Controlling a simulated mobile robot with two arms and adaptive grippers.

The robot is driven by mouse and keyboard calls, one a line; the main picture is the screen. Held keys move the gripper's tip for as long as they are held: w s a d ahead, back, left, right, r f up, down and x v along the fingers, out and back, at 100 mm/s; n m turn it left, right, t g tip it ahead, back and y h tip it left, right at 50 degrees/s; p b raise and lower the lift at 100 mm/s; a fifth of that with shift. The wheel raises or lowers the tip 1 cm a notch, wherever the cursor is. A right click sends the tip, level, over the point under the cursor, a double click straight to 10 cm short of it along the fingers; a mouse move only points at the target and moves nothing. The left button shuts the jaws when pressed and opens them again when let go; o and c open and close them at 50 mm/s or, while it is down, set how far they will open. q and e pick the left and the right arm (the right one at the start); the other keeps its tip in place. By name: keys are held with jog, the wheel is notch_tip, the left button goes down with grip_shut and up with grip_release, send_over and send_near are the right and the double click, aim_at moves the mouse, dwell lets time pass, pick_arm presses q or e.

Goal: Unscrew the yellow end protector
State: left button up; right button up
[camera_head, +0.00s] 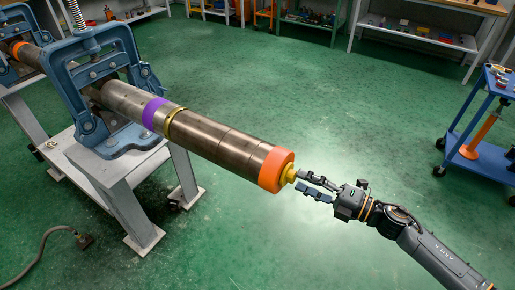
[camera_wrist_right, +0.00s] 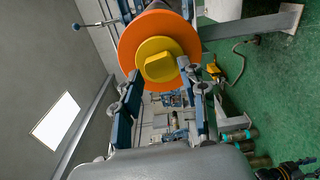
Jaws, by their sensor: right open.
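The yellow end protector (camera_head: 291,173) is at the near end of a long grey pipe (camera_head: 215,138), inside an orange ring (camera_head: 276,169). In the right wrist view, the yellow protector (camera_wrist_right: 158,60) is a round disc with a raised grip in its middle, in front of the orange ring (camera_wrist_right: 130,42). My right gripper (camera_head: 301,182) is open, with its fingertips close to the protector. In the wrist view its two fingers (camera_wrist_right: 165,86) point at the protector's lower part, one toward each side. I cannot tell whether they touch it. My left gripper is not in view.
A blue vise (camera_head: 62,88) on a grey stand (camera_head: 112,170) holds the pipe. A second blue vise (camera_head: 18,30) stands at the far left. A blue cart (camera_head: 486,160) stands at right, shelves (camera_head: 410,38) along the back. The green floor around the pipe's end is clear.

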jog(key=m+p, duration=0.5)
jog(key=m, duration=0.3)
jog(key=shift+w, duration=0.1)
jog(key=m+p, duration=0.3)
jog(key=m, duration=0.3)
jog(key=shift+r+m, duration=0.1)
jog(key=shift+m, duration=0.2)
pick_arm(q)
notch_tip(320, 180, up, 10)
pick_arm(e)
jog(key=shift+f+m, duration=0.25)
jog(key=shift+m, duration=0.35)
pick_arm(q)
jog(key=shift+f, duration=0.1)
pick_arm(e)
jog(key=shift+x, duration=1.05)
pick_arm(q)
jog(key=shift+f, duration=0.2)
